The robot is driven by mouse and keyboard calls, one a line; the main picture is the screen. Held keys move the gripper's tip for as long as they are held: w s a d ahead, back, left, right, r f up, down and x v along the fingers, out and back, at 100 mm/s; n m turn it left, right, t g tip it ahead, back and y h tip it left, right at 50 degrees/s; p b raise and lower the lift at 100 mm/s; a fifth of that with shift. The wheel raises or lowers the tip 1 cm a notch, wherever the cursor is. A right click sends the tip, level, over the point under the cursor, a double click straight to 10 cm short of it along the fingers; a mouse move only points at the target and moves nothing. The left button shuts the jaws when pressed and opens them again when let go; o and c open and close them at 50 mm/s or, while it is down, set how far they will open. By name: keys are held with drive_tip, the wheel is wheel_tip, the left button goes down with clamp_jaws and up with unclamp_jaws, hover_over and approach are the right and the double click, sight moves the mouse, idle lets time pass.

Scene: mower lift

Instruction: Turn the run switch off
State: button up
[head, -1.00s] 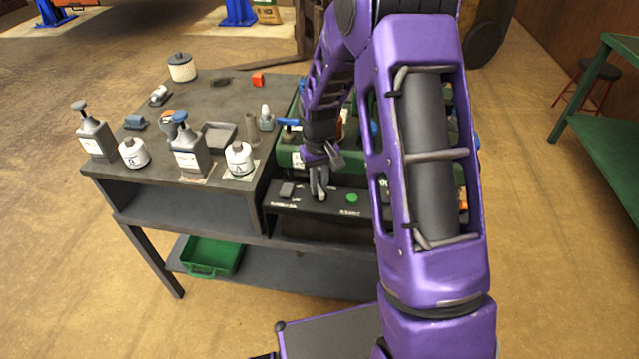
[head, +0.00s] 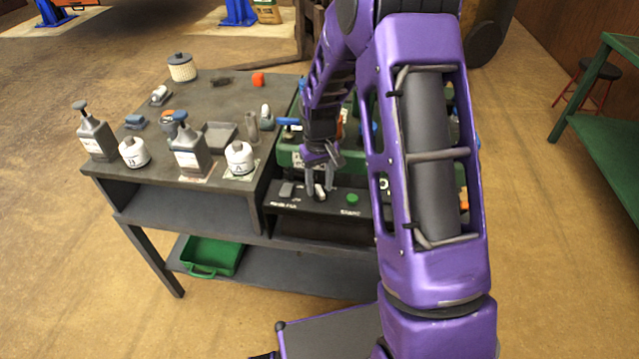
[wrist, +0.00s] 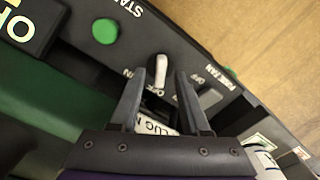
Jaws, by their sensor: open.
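The run switch, a small white toggle lever (wrist: 159,70), stands on the dark control panel (wrist: 190,50) with ON and OFF lettering beside it. In the wrist view my gripper (wrist: 159,76) is open, with one finger on each side of the lever near the fingertips. The lever appears apart from both fingers. In the head view my gripper (head: 318,190) is low over the front panel (head: 325,208), and the light lever (head: 320,192) shows between its fingers. Which way the lever is thrown is hard to tell.
A green start button (wrist: 105,31) and a grey purge fan rocker (wrist: 209,96) flank the lever on the panel. Bottles and canisters stand on the bench (head: 215,95) to the left. A green machine housing (head: 290,155) is behind the panel.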

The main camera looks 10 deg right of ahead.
sight(319, 188)
wheel_tip(319, 188, up, 17)
drive_tip(key=p, duration=0.2)
drive_tip(key=shift+r+p, duration=0.15)
drive_tip(key=shift+p, duration=0.15)
